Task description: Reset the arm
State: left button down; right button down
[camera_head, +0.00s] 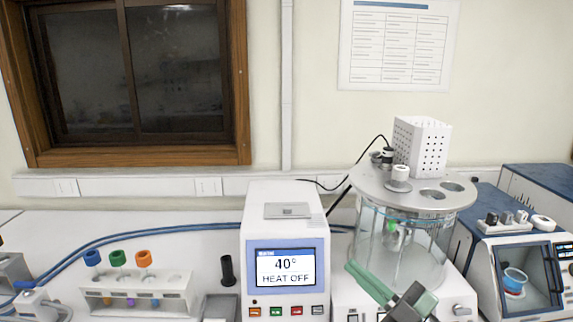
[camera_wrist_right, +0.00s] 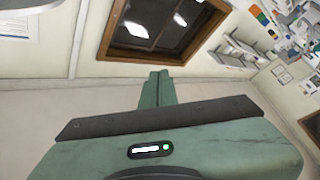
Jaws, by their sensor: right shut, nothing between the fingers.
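My right gripper (camera_head: 352,267) shows at the lower right of the head view, its green fingers pointing up and left in front of the glass bath. The fingers are shut with nothing between them. In the right wrist view the closed green fingers (camera_wrist_right: 158,76) point up toward the wall and window, with no object at the tips. My left gripper is not in view.
A heating unit (camera_head: 284,224) reads 40° and HEAT OFF. Beside it stands the glass bath (camera_head: 427,245) with a metal lid (camera_head: 436,199).

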jog(key=d+f+m+t+h, duration=0.45)
jog(key=d+m+h, duration=0.55)
jog(key=m+h, duration=0.3)
jog(key=s+d+f+m+g+h, duration=0.2)
jog(key=f, duration=0.3)
jog(key=s+d+f+m+g+h, duration=0.1)
jog(key=s+d+f+g+h, duration=0.15)
jog(key=f, duration=0.25)
jog(key=s+a+f+g+y, duration=0.1)
jog(key=s+a+f+g, duration=0.1)
jog(key=s+f+g, duration=0.35)
jog(key=s+a+f+n+g+y, duration=0.1)
jog(key=s+a+f+g, duration=0.2)
jog(key=s+f, duration=0.45)
jog(key=s+a+f+g+y, duration=0.15)
jog(key=s+f+g, duration=0.25)
jog(key=s, duration=0.5)
notch_tip(320, 180, down, 26)
jog(key=s+f+g+b, duration=0.1)
jog(key=b, duration=0.1)
jog(key=s+d+f+g+b, duration=0.1)
jog(key=s+d+f+b, duration=0.1)
jog(key=s+f, duration=1.5)
notch_tip(320, 180, down, 3)
jog(key=shift+s+r+n+b, duration=0.15)
jog(key=shift+s+n+b, duration=0.15)
jog(key=shift+s+n, duration=0.1)
